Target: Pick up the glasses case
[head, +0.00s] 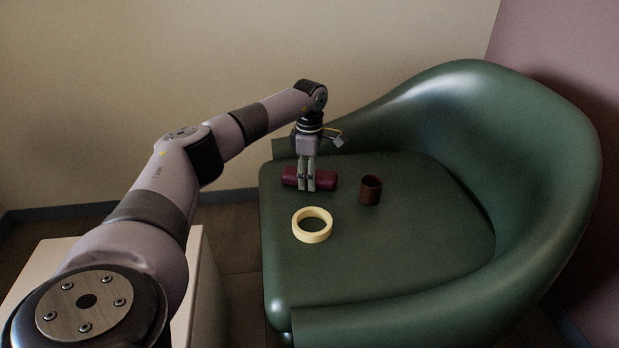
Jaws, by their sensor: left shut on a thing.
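The glasses case (324,181) is a dark red, elongated box lying on the green seat of the armchair, near its left side. My left gripper (306,187) points straight down at the case, with its two fingers close together in front of and over its middle. It is shut on the case. The fingers hide the middle part of the case. Whether the case touches the seat or is slightly raised is too small to tell. My right gripper is not in view.
A pale yellow ring (299,232) lies on the seat in front of the case. A dark brown cup (370,191) stands to the right of the case. The green armchair (440,270) has a raised curved back and arms at the right. The seat's front middle is clear.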

